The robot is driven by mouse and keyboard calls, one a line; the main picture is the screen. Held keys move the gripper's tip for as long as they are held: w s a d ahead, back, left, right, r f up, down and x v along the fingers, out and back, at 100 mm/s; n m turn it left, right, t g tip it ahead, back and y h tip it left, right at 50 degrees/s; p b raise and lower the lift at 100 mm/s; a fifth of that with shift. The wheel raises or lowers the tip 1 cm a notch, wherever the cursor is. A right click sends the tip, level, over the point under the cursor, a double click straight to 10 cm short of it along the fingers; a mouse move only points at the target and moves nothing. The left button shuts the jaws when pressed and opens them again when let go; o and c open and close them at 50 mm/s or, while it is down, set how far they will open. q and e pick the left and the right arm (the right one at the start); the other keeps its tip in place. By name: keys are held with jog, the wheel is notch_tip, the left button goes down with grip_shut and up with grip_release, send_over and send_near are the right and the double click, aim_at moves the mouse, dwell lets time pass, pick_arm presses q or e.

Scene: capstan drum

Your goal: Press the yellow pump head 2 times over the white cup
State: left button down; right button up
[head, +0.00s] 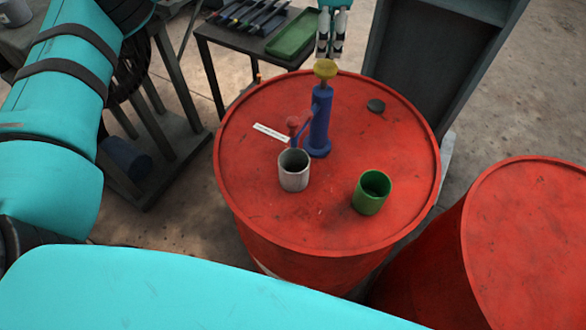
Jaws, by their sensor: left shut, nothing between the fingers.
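The white cup (294,170) stands upright in front of the pump, just below that knob in the picture. My left gripper (329,54) points down at the top of the picture, shut and empty, its fingertips right at the upper edge of the pump head. I cannot tell whether they touch it. My right gripper is not in view.
A green cup (371,192) stands right of the white cup. A second red drum (535,240) is at the right. A dark table (225,38) with a green tray (292,35) stands behind.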

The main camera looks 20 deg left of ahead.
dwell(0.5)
pick_arm(q)
notch_tip(320, 180, up, 6)
jog(key=p, duration=0.4)
dwell(0.6)
